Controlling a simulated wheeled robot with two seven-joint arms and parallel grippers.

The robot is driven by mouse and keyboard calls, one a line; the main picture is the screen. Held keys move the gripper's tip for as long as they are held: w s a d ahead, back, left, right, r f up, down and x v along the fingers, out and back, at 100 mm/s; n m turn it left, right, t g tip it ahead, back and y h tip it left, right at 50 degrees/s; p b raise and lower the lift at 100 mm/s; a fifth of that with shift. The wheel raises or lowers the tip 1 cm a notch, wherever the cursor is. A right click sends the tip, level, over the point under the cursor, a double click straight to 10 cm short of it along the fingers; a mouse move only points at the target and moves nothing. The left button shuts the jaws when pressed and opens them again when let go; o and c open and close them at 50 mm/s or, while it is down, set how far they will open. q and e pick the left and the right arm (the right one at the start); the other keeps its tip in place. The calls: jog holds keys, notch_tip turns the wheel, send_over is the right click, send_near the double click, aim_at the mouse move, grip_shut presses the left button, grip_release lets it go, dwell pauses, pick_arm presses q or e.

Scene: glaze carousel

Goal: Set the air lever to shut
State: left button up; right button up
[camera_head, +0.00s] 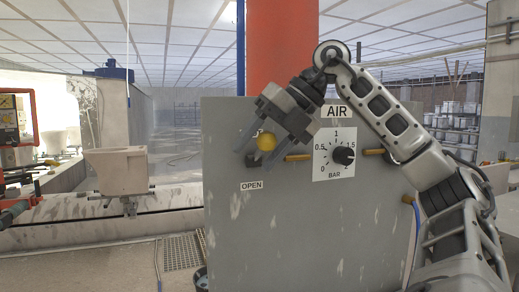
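The air lever's round yellow knob (266,142) is on the left part of a grey panel (290,240). The lever's arm is mostly hidden by my gripper. An OPEN label (251,185) is below the knob; I see no SHUT label. My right gripper (254,153) comes down from the upper right with its fingers apart, one on each side of the knob. A gap shows between the knob and the left finger; contact with the right finger is unclear. My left gripper is not in view.
Right of the lever, a pressure dial (322,172) with a black knob (343,155) sits under an AIR sign (337,111). A brass pipe stub (297,157) is between lever and dial. An orange-red column (283,45) rises behind the panel. The lower panel is clear.

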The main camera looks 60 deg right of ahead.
jog(key=p+v, duration=0.3)
jog(key=v, duration=1.3)
jog(key=shift+f, duration=0.1)
